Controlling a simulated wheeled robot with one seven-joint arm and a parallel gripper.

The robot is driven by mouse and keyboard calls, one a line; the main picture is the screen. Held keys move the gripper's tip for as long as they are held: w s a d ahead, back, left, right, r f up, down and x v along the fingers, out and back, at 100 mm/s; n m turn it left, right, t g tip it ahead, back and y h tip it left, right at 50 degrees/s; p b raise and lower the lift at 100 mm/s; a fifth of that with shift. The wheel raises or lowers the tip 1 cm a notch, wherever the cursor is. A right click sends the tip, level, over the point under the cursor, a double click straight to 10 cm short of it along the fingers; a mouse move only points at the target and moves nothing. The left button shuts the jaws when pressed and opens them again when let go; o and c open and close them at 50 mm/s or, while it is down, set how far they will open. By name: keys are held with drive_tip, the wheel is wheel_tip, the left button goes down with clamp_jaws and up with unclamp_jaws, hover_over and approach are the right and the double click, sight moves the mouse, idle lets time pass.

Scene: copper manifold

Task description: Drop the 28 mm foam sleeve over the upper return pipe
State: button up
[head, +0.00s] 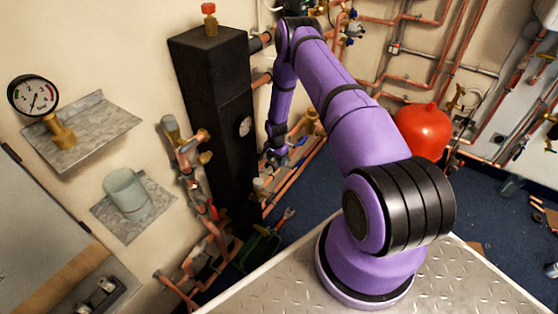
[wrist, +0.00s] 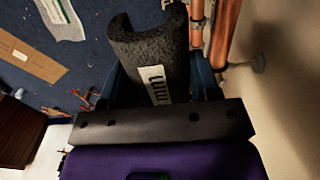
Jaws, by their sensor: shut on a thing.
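The foam sleeve (wrist: 145,55) is a dark grey, rough tube with a white label in the wrist view; part of the print reads "mm". Its far end shows a C-shaped opening. My gripper (wrist: 162,78) is shut on it, with blue fingers on either side. Vertical copper pipes (wrist: 225,35) stand just right of the sleeve; the sleeve is beside them, not around them. I cannot tell which is the upper return pipe. In the head view my gripper (head: 280,153) hangs low, right of the black column, near copper pipes (head: 297,170); the sleeve cannot be made out there.
A tall black column (head: 215,110) stands left of my arm, with valves and pipes along its left side. A red vessel (head: 422,130) stands to the right. Shelves with a gauge (head: 33,95) and a grey cup (head: 125,190) are on the left wall. Blue floor (head: 315,200) is partly clear.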

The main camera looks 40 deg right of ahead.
sight(263, 162)
drive_tip(key=shift+w+a+f, duration=0.25)
drive_tip(key=shift+w+a, duration=0.2)
drive_tip(key=shift+w, duration=0.8)
drive_tip(key=shift+w+a+f, duration=0.3)
drive_tip(key=shift+w+a, duration=0.15)
drive_tip(key=shift+w, duration=0.75)
drive_tip(key=shift+w+a+f, duration=0.25)
drive_tip(key=shift+w+a, duration=0.2)
drive_tip(key=shift+w, duration=0.8)
drive_tip(key=shift+f, duration=2.55)
drive_tip(key=shift+f, duration=0.2)
drive_tip(key=o, duration=1)
drive_tip(key=shift+r, duration=0.1)
drive_tip(key=shift+r, duration=3.65)
drive_tip(key=shift+r, duration=0.1)
